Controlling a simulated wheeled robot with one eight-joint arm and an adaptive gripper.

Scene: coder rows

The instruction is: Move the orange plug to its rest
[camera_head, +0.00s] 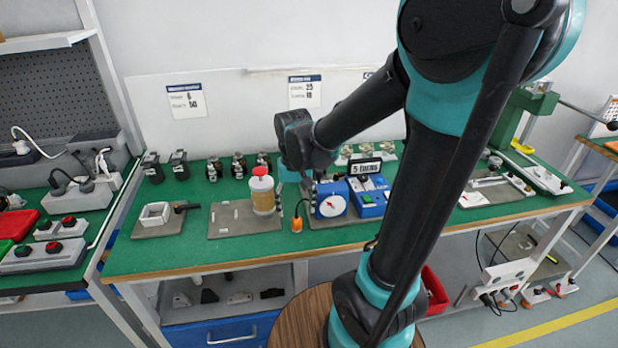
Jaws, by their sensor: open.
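A small orange plug (296,224) with a thin black cord sits near the front edge of the green bench, on or beside a grey plate (325,221). The cord loops up toward a blue tester with a white round dial (331,206). My gripper (308,186) hangs under my dark wrist, above and behind the plug and close to the tester's left side. It is open and apart from the plug. Its fingertips are small and partly hidden among the dark parts there. I cannot make out which part is the plug's rest.
A second blue box (369,196) bears a black sign. A white square frame (155,213) lies farther left. Several dark-capped items line the back. The bench front edge (200,267) is close.

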